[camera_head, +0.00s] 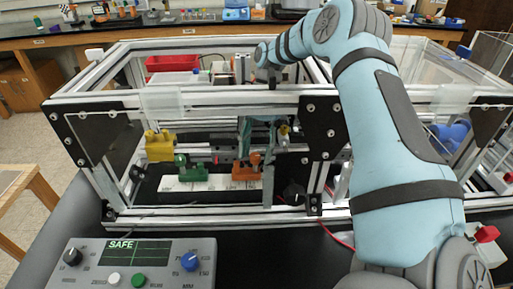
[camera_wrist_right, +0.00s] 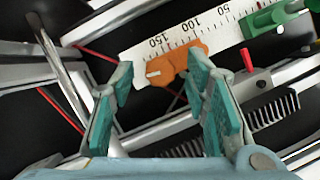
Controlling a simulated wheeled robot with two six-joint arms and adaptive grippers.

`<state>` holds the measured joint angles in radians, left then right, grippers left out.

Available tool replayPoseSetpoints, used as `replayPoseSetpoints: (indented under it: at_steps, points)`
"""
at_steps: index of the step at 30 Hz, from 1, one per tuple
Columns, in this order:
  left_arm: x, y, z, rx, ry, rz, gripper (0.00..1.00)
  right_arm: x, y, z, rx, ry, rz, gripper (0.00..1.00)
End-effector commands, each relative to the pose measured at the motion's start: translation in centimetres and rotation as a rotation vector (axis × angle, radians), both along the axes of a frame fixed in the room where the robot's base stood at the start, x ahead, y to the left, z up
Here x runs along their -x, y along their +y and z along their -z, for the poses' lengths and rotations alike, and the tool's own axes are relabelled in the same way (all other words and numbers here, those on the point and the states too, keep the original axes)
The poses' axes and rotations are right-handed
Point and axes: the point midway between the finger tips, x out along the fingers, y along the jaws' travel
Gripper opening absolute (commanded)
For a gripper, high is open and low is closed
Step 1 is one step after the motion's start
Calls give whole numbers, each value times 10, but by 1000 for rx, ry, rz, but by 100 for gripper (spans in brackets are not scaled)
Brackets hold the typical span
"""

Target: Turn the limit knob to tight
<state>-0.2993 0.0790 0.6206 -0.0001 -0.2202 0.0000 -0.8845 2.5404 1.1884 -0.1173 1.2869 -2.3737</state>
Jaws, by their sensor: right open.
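A grey control panel (camera_head: 135,270) in the head view has a blue knob (camera_head: 190,262) with numbers around it up to 150 and MM below. A black knob (camera_head: 72,257) sits at its left. I cannot read which is the limit knob. The panel's screen (camera_head: 138,252) reads SAFE. My right gripper (camera_head: 262,133) is inside the extrusion frame, away from the panel. In the right wrist view my right gripper (camera_wrist_right: 158,78) is open, its teal fingers apart near an orange slider (camera_wrist_right: 175,66), with nothing held between them. The left gripper is not in view.
The aluminium frame (camera_head: 200,102) surrounds the scale (camera_head: 215,182), a green slider (camera_head: 190,170) and a yellow block (camera_head: 159,146). White (camera_head: 113,279) and green (camera_head: 139,280) buttons sit between the knobs. The space above the panel is clear.

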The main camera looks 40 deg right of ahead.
Motion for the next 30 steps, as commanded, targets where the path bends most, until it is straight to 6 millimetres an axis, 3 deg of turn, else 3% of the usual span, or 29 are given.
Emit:
replayPoseSetpoints:
  at_steps: [3,11,15,21,30]
  points:
    - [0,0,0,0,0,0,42,0,0,0,0,0,0,42]
    - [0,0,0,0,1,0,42,0,0,0,0,0,0,1]
    - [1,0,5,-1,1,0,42,0,-1,1,-1,-2,16,0]
    - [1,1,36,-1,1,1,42,1,-1,5,-2,-5,210,0]
    - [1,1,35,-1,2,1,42,2,-1,0,0,1,258,0]
